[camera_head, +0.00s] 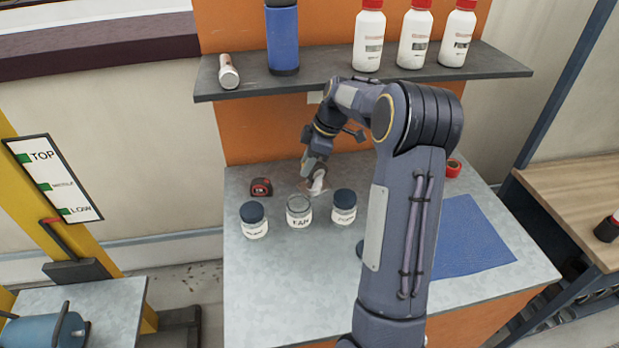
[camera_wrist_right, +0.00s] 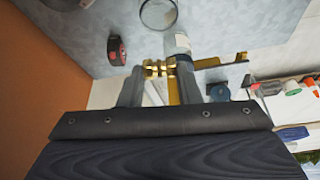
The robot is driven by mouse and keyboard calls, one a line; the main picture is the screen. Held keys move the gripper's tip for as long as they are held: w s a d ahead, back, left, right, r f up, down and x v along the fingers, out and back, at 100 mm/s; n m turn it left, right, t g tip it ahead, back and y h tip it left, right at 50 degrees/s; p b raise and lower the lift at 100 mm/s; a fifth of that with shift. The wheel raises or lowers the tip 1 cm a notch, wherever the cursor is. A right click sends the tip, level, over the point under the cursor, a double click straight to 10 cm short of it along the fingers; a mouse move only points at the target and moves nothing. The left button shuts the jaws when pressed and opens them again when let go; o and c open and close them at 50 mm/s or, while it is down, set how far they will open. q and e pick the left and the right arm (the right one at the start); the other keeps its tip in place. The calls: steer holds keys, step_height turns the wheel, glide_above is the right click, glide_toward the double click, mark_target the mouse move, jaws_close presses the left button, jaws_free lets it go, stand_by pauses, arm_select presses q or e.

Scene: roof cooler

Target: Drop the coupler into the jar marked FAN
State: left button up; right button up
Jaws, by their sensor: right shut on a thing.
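The jar marked FAN (camera_head: 299,212) is clear glass, open at the top, and stands on the grey bench between two jars with dark blue lids. A round open glass rim, likely this jar (camera_wrist_right: 158,13), shows at the top of the right wrist view. My right gripper (camera_head: 317,182) is above the bench behind the jars. In the right wrist view it (camera_wrist_right: 158,78) is shut on the brass-coloured coupler (camera_wrist_right: 158,68), which sits between its fingertips, apart from the glass rim. The coupler is too small to make out in the head view. My left gripper is not in view.
The lidded jars (camera_head: 253,220) (camera_head: 343,207) flank the FAN jar closely. A red and black tape measure (camera_head: 261,187) lies behind the left one. A shelf (camera_head: 330,65) with bottles overhangs the back. A blue mat (camera_head: 465,240) lies at right, partly behind my arm.

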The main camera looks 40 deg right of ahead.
steer(key=shift+w, duration=0.35)
steer(key=shift+f, duration=0.2)
step_height(320, 180, down, 6)
steer(key=b, duration=0.3)
steer(key=shift+r+b, duration=0.25)
steer(key=shift+b, duration=0.05)
steer(key=o, duration=1.1)
steer(key=b+v, duration=0.1)
steer(key=v, duration=0.7)
